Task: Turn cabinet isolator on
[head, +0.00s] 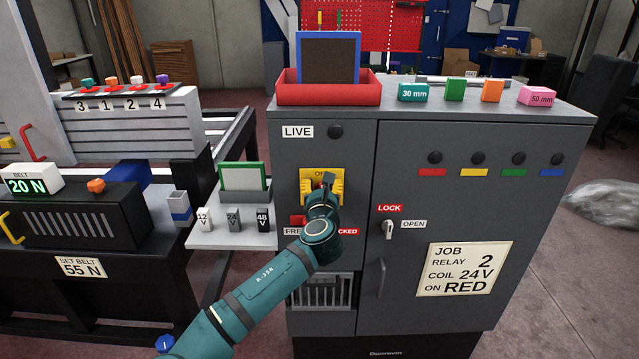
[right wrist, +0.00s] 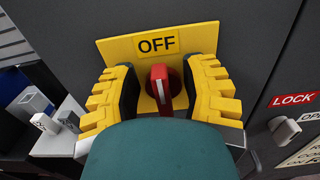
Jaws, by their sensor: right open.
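The grey cabinet (head: 330,262) stands in the middle of the head view. Its isolator is a red rotary handle (right wrist: 161,84) with a white line, standing roughly upright under the word OFF on a yellow plate (right wrist: 112,48). My right gripper (right wrist: 163,92) is open, with one yellow toothed finger on each side of the handle; contact is not visible. In the head view my right gripper (head: 322,190) covers the handle and part of the plate. A dark round lamp (head: 335,131) sits beside the LIVE label (head: 297,131). My left gripper is not in view.
A door knob (head: 388,229) sits between LOCK and OPEN labels, right of the isolator. A side shelf (head: 215,238) with voltage blocks stands left. A red tray (head: 287,92) is on top.

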